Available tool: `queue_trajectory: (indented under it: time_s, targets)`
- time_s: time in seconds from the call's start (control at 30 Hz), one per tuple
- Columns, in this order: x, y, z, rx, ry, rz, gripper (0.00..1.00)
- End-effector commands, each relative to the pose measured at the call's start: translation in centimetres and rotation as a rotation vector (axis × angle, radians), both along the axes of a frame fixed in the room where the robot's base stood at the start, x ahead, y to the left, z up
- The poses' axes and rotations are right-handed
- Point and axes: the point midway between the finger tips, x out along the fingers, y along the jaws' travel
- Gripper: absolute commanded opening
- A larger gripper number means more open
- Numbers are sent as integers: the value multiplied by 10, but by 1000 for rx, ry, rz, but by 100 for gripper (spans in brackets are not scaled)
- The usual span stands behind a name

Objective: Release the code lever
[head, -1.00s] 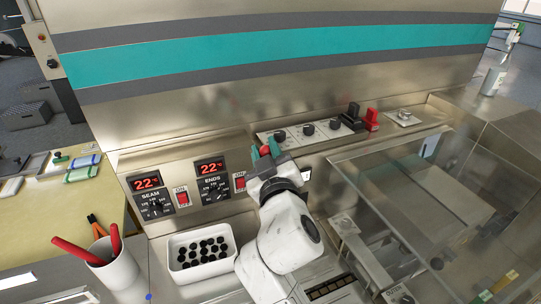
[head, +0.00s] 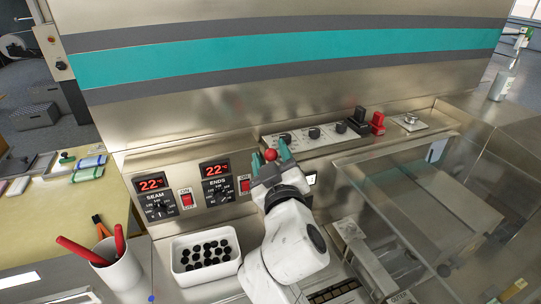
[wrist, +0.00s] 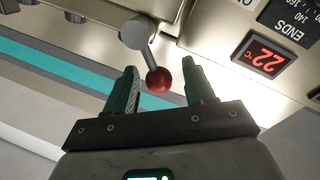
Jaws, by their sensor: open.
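The lever with the red ball knob (head: 270,155), which I take as the code lever, sticks out from the machine front. No label for it is readable. In the wrist view its red ball (wrist: 158,81) sits on a short metal shaft (wrist: 148,58) from a round pivot (wrist: 135,33). My gripper (head: 268,153) is open around the ball. In the wrist view its two teal fingers (wrist: 161,90) stand on either side of the ball, with a visible gap on each side. Nothing is held.
The SEAM and ENDS displays (head: 215,169) are left. A white tray of black pieces (head: 178,264) and a clear cover (head: 390,190) flank my arm.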

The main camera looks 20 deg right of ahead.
Motion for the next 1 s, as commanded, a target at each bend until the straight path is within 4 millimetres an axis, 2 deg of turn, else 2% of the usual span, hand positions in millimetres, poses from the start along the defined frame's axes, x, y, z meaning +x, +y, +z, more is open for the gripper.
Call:
queue_trajectory:
  time_s: [0.3,0.5,0.7,1.0]
  targets:
    - [-57,11,-8,0,1,2,54]
    - [-87,17,-10,0,2,2,54]
    - [-98,18,-9,0,1,0,54]
    - [-99,18,-8,0,1,0,54]
